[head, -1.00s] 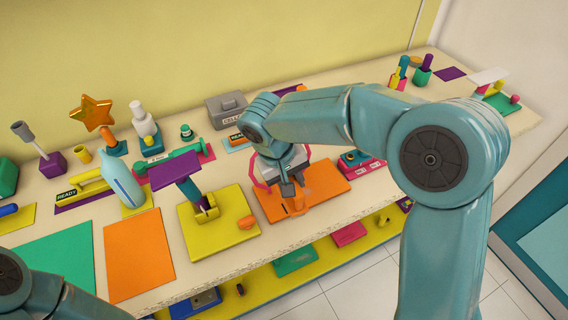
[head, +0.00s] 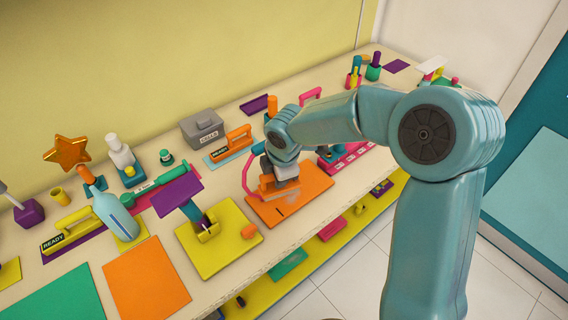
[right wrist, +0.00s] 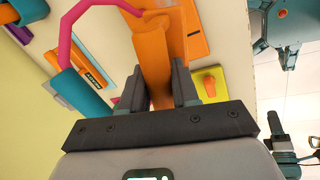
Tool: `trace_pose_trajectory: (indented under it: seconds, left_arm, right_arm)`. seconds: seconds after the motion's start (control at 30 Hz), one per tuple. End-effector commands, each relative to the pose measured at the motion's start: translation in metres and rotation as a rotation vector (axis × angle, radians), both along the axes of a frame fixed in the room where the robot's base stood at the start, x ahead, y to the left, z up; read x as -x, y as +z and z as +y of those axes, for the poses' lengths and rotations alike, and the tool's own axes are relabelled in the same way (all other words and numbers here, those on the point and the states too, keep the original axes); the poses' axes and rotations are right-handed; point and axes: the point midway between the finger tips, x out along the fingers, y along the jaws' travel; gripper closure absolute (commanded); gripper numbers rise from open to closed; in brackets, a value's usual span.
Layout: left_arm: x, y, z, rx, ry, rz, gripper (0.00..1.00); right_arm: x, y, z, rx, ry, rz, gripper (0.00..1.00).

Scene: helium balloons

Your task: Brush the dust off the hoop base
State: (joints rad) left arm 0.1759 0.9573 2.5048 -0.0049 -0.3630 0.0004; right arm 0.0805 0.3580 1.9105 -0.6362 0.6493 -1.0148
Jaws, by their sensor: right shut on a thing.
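The hoop base is an orange plate (head: 317,180) on the bench, with a dark slot near its front; it also shows in the right wrist view (right wrist: 192,32). A thin pink hoop (head: 246,181) curves up at its left side, and it arcs at the top of the right wrist view (right wrist: 66,32). My right gripper (head: 280,180) is low over the plate. Its fingers (right wrist: 158,88) are shut on an orange piece (right wrist: 152,62). Its lower end is close to the plate; I cannot tell whether it touches. My left gripper is out of view.
A yellow plate (head: 225,255) with a purple-topped stand (head: 178,192) is at left. Behind are a grey box (head: 202,130) and an orange-handled tool (head: 238,137) on a blue board. A pink block (head: 348,158) stands at right. A yellow shelf (head: 300,272) runs below.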

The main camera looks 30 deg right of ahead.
Motion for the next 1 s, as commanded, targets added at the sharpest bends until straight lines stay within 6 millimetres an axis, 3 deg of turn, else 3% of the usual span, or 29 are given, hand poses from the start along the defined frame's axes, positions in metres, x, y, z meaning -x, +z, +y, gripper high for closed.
trace_pose_trajectory:
  seconds: [0.2,0.47,1.0]
  left_arm:
    - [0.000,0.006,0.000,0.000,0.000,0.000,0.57]
    - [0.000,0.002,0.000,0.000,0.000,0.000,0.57]
    - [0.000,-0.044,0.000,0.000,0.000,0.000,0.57]
  right_arm:
    - [-0.004,0.004,-0.023,0.001,0.223,-0.003,1.00]
    - [-0.005,-0.001,-0.026,0.001,0.293,-0.002,1.00]
    - [-0.005,-0.059,-0.022,0.002,0.293,0.000,1.00]
